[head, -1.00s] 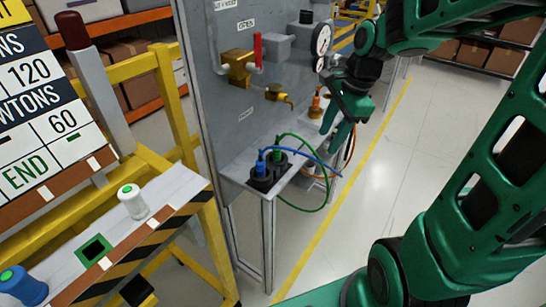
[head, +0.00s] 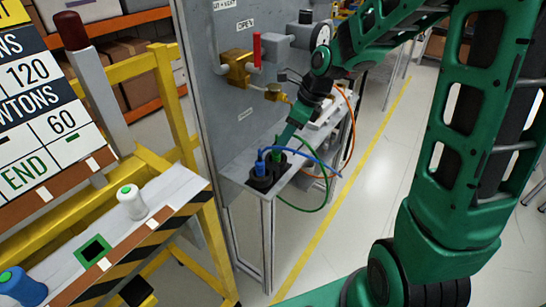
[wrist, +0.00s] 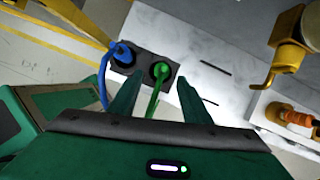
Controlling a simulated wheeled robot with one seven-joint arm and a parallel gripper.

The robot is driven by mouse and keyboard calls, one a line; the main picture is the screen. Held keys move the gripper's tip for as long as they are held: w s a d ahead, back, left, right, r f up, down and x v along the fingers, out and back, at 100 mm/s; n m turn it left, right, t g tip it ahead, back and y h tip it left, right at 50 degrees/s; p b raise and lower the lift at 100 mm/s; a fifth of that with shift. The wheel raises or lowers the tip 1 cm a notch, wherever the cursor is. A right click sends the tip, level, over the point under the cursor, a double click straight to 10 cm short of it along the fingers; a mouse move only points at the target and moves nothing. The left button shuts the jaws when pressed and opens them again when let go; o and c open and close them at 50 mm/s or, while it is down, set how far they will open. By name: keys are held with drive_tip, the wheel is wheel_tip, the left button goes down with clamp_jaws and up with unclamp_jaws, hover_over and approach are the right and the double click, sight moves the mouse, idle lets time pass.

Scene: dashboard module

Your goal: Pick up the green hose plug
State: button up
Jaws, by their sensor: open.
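The green hose plug (head: 277,156) stands in a black socket block (head: 262,181) on a small grey shelf, beside the blue hose plug (head: 261,168). In the wrist view the green plug (wrist: 161,70) shows between my gripper's two fingers, a little beyond their tips, with its green hose running back toward the palm. My gripper (wrist: 152,85) is open and empty. In the head view my gripper (head: 287,135) is just behind and above the green plug, and its fingers are partly hidden.
The blue plug (wrist: 121,52) and its hose lie close to my left finger in the wrist view. A brass valve (wrist: 290,52) and an orange plug (wrist: 292,116) are on the right. A grey panel (head: 225,110) rises behind the shelf.

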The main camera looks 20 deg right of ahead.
drive_tip(key=shift+x, duration=2.65)
drive_tip(key=shift+d, duration=0.1)
clamp_jaws()
drive_tip(key=shift+r, duration=0.1)
